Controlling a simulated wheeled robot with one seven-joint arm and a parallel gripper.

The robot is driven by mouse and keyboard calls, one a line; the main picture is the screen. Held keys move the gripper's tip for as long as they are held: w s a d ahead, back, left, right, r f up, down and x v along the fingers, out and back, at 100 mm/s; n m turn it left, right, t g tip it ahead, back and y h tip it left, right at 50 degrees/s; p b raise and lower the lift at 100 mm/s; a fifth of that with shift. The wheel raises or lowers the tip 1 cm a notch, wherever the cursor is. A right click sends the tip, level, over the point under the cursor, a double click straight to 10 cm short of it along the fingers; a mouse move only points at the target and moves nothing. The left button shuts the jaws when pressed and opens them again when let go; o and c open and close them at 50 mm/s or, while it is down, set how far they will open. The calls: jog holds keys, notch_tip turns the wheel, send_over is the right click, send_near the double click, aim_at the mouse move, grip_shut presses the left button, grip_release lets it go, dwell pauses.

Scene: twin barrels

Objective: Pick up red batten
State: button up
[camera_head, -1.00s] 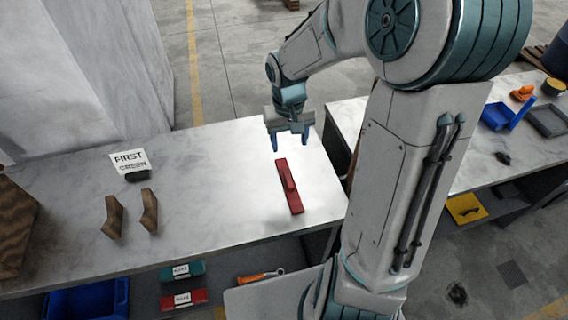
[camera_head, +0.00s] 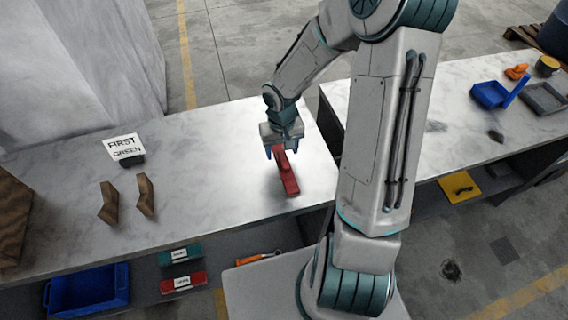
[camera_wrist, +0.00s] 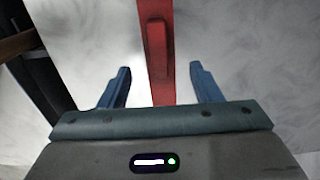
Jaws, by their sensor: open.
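The red batten (camera_head: 286,176) lies on the marble-topped table near its right end, with a raised red grip along its middle. In the wrist view the batten (camera_wrist: 158,75) runs up the picture between the two blue fingers. My gripper (camera_head: 282,153) is open above the far end of the batten, fingers pointing down. In the wrist view my gripper (camera_wrist: 160,86) has a finger on each side of the batten with clear gaps. The far end of the batten is partly hidden by the gripper in the head view.
Two brown angled blocks (camera_head: 146,195) and a sign reading FIRST GREEN (camera_head: 124,147) stand at the left. A second table (camera_head: 445,125) to the right holds a blue bin (camera_head: 490,94) and a grey tray (camera_head: 545,98). A teal box (camera_head: 181,255) and a red box (camera_head: 183,283) sit below.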

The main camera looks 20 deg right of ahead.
jog(key=shift+f, duration=1.3)
jog(key=c, duration=1.1)
jog(key=shift+r, duration=0.1)
